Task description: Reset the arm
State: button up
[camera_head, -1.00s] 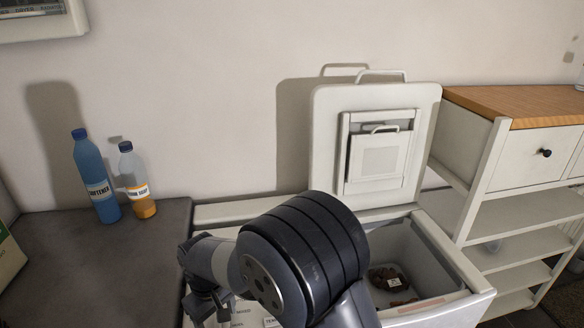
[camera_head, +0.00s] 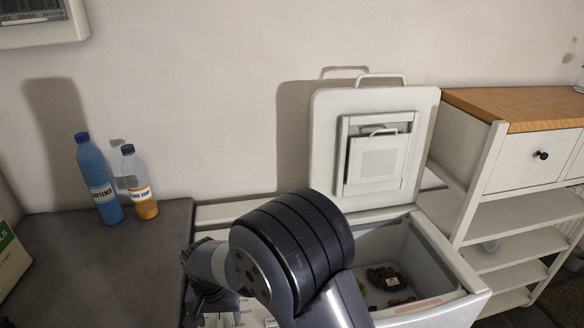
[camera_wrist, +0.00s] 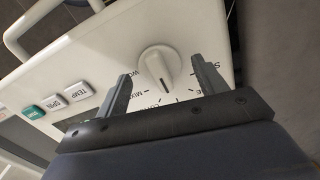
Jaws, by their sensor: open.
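My gripper (camera_wrist: 160,88) is open in the wrist view, with its two fingers apart over the washer's control panel (camera_wrist: 90,68). A white round dial (camera_wrist: 159,68) shows between the fingers, near their tips. I cannot tell whether the fingers touch it. In the head view my arm covers much of the toploader (camera_head: 440,270), and the fingers are mostly hidden beside the arm's wrist. The toploader's lid (camera_head: 372,150) stands raised against the wall. The open drum compartment holds a few dark items (camera_head: 385,278).
A blue softener bottle (camera_head: 98,182) and a bottle of orange liquid (camera_head: 140,185) stand on the dark counter (camera_head: 100,265) at left. A white shelf unit with a wooden top (camera_head: 510,105) stands at right. The raised lid is behind my arm.

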jog(key=shift+m+p, duration=0.6)
jog(key=shift+m, duration=1)
